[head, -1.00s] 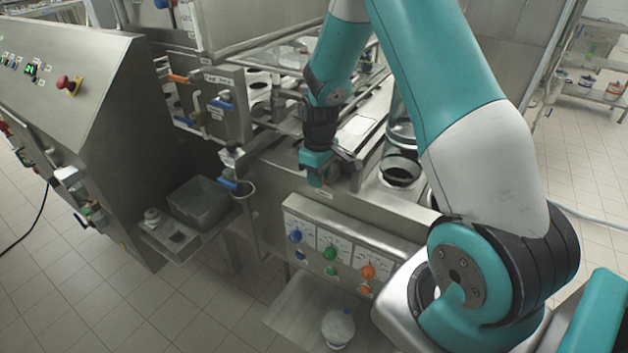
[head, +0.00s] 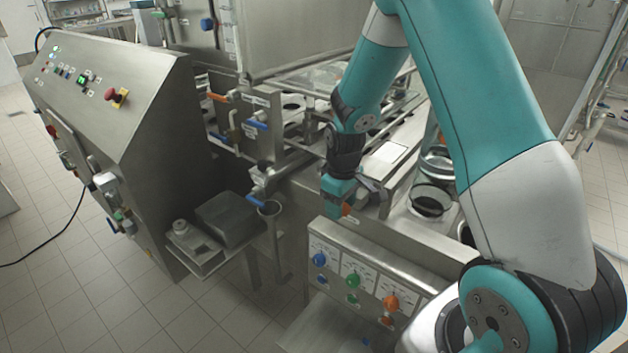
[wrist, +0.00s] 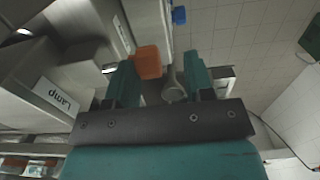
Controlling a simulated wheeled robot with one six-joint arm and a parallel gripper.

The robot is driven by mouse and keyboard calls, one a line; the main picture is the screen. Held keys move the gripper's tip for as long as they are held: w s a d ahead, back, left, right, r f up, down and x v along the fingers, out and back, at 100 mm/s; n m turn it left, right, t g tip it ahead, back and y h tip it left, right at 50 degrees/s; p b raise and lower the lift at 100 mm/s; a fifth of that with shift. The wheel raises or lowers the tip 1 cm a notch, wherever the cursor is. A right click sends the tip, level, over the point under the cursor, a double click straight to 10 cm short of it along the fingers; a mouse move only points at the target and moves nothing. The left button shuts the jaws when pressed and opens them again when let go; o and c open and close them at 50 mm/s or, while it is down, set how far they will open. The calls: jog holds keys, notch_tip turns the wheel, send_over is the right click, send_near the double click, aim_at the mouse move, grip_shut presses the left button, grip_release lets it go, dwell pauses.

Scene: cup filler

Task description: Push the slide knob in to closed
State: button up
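My gripper (head: 343,208) points down at the machine's front edge, above the top left of the valve panel. In the wrist view my gripper (wrist: 160,82) has its two teal fingers apart. An orange block-shaped knob (wrist: 148,62) is beside the inner side of the left finger and partly overlaps it in the picture. I cannot tell if they touch, or if this is the slide knob. A grey rounded piece (wrist: 173,90) shows between the fingers. The head view shows only a small orange patch at the fingertips; the arm and gripper hide the rest.
A front panel (head: 372,275) with blue, green and orange knobs is below my gripper. A control cabinet (head: 130,110) stands farther left. A "Lamp" label (wrist: 57,96) shows in the wrist view.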

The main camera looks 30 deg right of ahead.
notch_tip(320, 180, up, 16)
jog(key=r+b, duration=0.1)
jog(key=b, duration=0.1)
jog(key=s+a+r+n+y, duration=0.1)
jog(key=s+a, duration=0.4)
jog(key=a, duration=0.2)
jog(key=s+a+r+n+y+p, duration=0.1)
jog(key=s+a+r, duration=0.1)
jog(key=s+a, duration=0.4)
jog(key=a, duration=0.2)
jog(key=shift+s+a+r+t, duration=0.15)
jog(key=shift+s+a+t, duration=0.05)
jog(key=shift+a+t, duration=0.1)
